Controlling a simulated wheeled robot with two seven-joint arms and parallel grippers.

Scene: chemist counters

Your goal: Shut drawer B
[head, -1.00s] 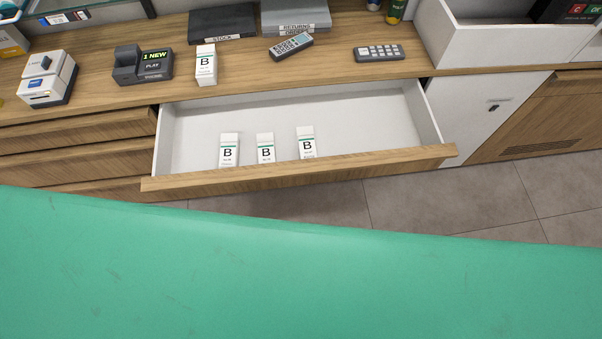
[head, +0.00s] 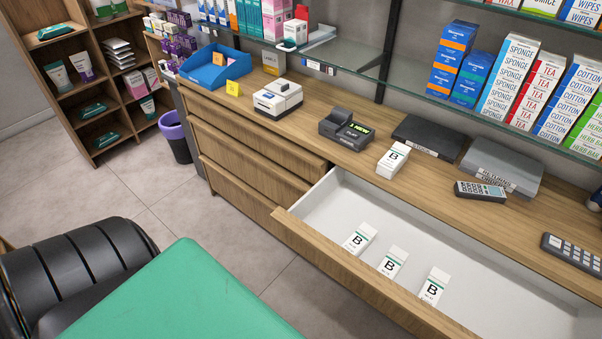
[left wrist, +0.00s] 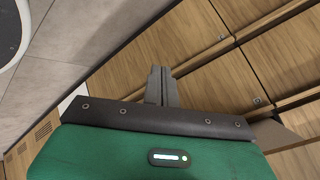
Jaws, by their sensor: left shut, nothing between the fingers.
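The open drawer (head: 385,300) has a wooden front and a white inside, and it stands pulled out from the counter in the head view. Three white boxes marked B lie in it, one of them this box (head: 359,238). No letter shows on the drawer front itself. My left gripper (left wrist: 160,72) shows in the left wrist view with its fingers together and nothing between them, in front of wooden cabinet fronts. Its distance from the open drawer cannot be told. My right gripper is in no view.
On the counter stand another B box (head: 393,160), a phone (head: 345,128), a label printer (head: 278,98), a remote (head: 480,190) and a blue tray (head: 215,68). Closed drawers (head: 245,165) lie left of the open one. A purple-rimmed bin (head: 176,138) stands on the floor, with clear floor in front.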

